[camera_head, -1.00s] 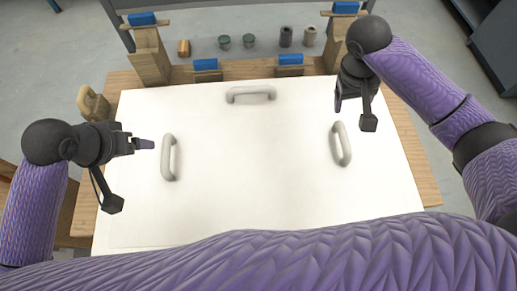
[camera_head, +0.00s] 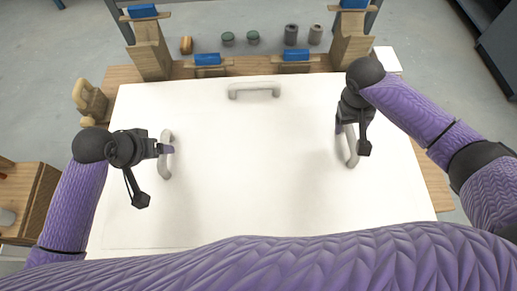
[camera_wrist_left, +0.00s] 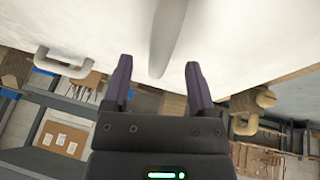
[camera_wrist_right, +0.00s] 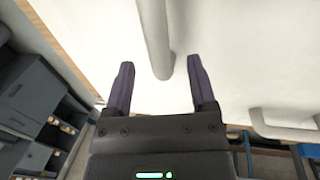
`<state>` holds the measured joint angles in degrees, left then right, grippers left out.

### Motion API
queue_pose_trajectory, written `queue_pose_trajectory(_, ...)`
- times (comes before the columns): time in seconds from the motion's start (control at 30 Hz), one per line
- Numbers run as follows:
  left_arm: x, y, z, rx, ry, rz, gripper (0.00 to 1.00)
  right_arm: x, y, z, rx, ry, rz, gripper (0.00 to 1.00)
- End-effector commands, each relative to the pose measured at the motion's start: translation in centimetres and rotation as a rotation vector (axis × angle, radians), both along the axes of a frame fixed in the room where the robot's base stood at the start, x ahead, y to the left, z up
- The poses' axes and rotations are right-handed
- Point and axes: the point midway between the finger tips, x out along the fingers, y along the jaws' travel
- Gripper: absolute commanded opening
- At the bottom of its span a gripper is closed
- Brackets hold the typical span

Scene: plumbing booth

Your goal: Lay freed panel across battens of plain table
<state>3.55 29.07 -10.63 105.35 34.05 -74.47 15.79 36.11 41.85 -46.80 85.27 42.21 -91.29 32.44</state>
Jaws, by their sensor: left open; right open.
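The white panel (camera_head: 258,170) lies flat on a wooden table (camera_head: 118,75), with three grey handles. My left gripper (camera_head: 168,149) is open over the left handle (camera_head: 164,168); in the left wrist view this handle (camera_wrist_left: 168,38) ends between the spread fingers (camera_wrist_left: 158,64). My right gripper (camera_head: 346,130) is open over the right handle (camera_head: 352,156); in the right wrist view that handle (camera_wrist_right: 156,38) reaches between the fingers (camera_wrist_right: 160,62). Neither gripper is closed on its handle. The far handle (camera_head: 254,90) is free. I cannot make out any battens; the panel's near edge is partly hidden by my arm.
Wooden posts (camera_head: 148,50) with blue-topped pieces stand at the far corners, and low blue-topped blocks (camera_head: 208,60) along the far edge. A tan jug-like object (camera_head: 90,98) is beside the panel's left. Small cylinders (camera_head: 291,34) stand behind. A wooden cabinet (camera_head: 28,200) is at far left.

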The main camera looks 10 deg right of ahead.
Motion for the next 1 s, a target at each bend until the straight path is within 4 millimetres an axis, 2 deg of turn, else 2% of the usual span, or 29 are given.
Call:
queue_pose_trajectory(0.1,0.7,-0.4,-1.6,0.000,0.002,0.001,0.73,-0.1,-0.4,-1.8,-0.002,0.002,0.000,0.72)
queue_pose_trajectory(0.2,1.0,-0.6,-2.5,-0.001,0.000,0.002,0.73,-0.1,-0.5,-2.7,-0.001,0.001,-0.001,0.72)
queue_pose_trajectory(0.57,1.2,-0.7,-3.0,0.000,0.000,-0.001,0.73,0.0,-0.7,-3.3,-0.001,-0.001,0.001,0.72)
queue_pose_trajectory(0.67,1.2,-0.7,-3.0,0.000,0.000,-0.001,0.56,0.0,-0.7,-3.3,-0.001,-0.001,0.001,0.55)
queue_pose_trajectory(0.9,1.2,-0.7,-3.0,0.000,0.000,-0.001,0.05,0.0,-0.7,-3.3,-0.001,-0.001,0.001,0.04)
queue_pose_trajectory(0.93,1.2,-0.7,-3.0,0.000,0.000,-0.001,0.00,0.0,-0.7,-3.2,-0.001,-0.001,0.001,0.00)
queue_pose_trajectory(1.0,1.2,-0.7,-3.0,0.000,0.000,-0.001,0.00,0.0,-0.7,-3.3,-0.001,-0.001,0.001,0.00)
